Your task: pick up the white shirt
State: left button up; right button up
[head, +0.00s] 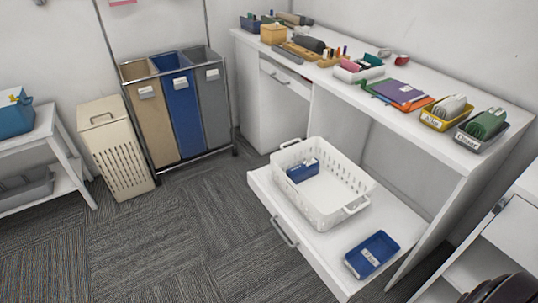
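I cannot make out a white shirt in the head view. A white perforated basket (318,207) stands on the pulled-out white drawer or shelf (335,245) at the lower middle. Inside the basket is a blue item with a white label (302,170). A tan lidded hamper (122,155) stands on the carpet at the left, and its inside is hidden. A triple sorter (180,110) with tan, blue and grey bags stands beside it, and its contents are not visible. Neither of my grippers is in view.
The long white counter (345,85) holds boxes, tools and folders. A white shelf (50,150) is at the left. The carpet (160,245) in front is clear.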

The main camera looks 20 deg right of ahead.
aim_at(452, 106)
jog(key=z, duration=1)
